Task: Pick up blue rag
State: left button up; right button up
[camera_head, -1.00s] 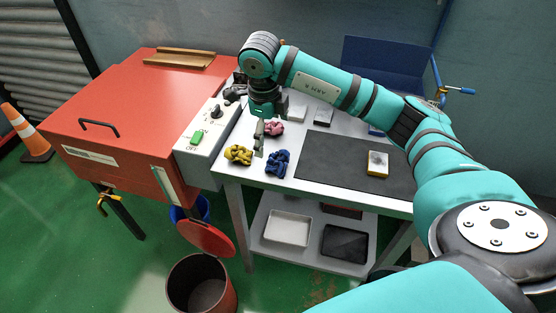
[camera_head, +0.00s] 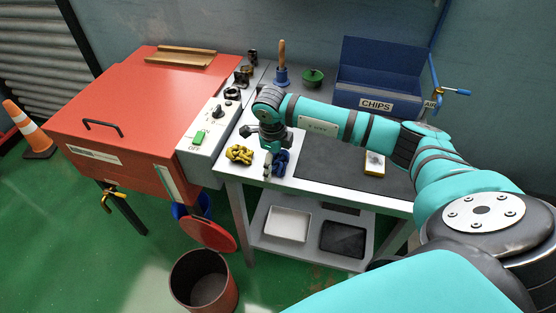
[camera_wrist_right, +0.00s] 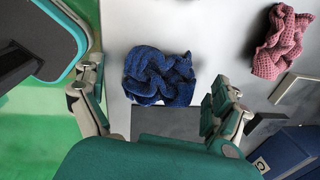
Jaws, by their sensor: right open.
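The crumpled blue rag (camera_head: 283,162) lies on the grey cart top near its front left edge. In the right wrist view the blue rag (camera_wrist_right: 160,76) is between and beyond the spread fingers. My right gripper (camera_head: 270,168) is open and empty, pointing down, and partly covers the rag in the head view. In the right wrist view my gripper (camera_wrist_right: 156,90) has one finger on each side of the rag, with gaps. I cannot tell its exact height above the cart. My left gripper is not in view.
A yellow rag (camera_head: 239,154) lies left of the blue one; a pink rag (camera_wrist_right: 283,42) shows in the wrist view. A dark mat (camera_head: 335,174) and the blue chips bin (camera_head: 380,78) lie to the right. The red machine (camera_head: 140,100) stands left, a bin (camera_head: 203,280) below.

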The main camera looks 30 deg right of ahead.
aim_at(277, 158)
jog(key=c, duration=0.8)
jog(key=shift+c, duration=0.4)
jog(key=shift+r, duration=0.15)
jog(key=shift+r, duration=0.2)
notch_tip(277, 158, up, 3)
jog(key=shift+s+f+b, duration=0.1)
jog(key=shift+b, duration=0.8)
jog(key=s+a+b, duration=0.1)
jog(key=s+b, duration=0.1)
jog(key=s, duration=0.5)
jog(key=s+a+r+b, duration=0.1)
jog(key=s, duration=0.7)
jog(key=shift+s+a+r+b, duration=0.3)
jog(key=shift+b, duration=0.1)
jog(key=shift+o, duration=0.6)
